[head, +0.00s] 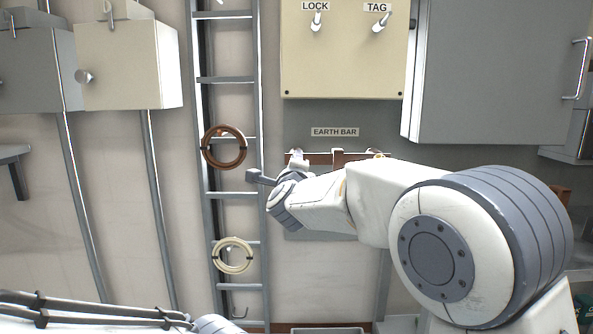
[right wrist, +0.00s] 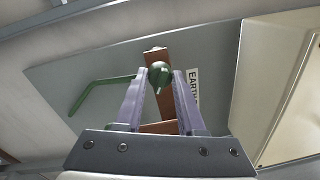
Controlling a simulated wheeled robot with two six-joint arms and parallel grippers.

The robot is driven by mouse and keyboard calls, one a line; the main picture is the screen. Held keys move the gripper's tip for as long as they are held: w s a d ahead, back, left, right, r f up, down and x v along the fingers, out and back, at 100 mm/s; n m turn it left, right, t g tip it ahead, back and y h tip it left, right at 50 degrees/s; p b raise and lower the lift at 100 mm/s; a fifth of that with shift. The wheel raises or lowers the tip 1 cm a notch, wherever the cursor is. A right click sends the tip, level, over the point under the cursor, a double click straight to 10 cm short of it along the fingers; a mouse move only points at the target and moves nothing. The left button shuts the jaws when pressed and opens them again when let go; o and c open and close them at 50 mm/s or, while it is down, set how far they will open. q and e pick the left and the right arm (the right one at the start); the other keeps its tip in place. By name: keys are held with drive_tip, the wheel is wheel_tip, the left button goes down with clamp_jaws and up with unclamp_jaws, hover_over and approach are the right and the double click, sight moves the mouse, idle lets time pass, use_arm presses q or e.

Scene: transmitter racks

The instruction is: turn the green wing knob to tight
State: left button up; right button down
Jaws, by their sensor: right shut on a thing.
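The green wing knob (right wrist: 160,70) sits on the brown earth bar (right wrist: 158,100) in the right wrist view. My right gripper (right wrist: 159,78) has its two pale fingers closed on either side of the knob, one finger touching each side. In the head view, my right arm reaches in from the right, and my right gripper (head: 297,160) is at the left end of the earth bar (head: 325,158). The knob cannot be made out there. My left gripper is out of view; only part of my left arm shows at the lower left.
A green bent rod or lead (right wrist: 95,84) runs left from near the knob. The EARTH BAR label (head: 335,132) is above the bar. A cream LOCK/TAG panel (head: 345,60) and a grey cabinet (head: 490,70) stand above right. A ladder rack (head: 229,80) with coiled cables is at left.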

idle(0.5)
drive_tip(key=c, duration=0.5)
unclamp_jaws()
drive_tip(key=s, duration=1)
drive_tip(key=shift+s+a+f, duration=0.1)
drive_tip(key=shift+s+f, duration=0.1)
drive_tip(key=shift+f, duration=0.15)
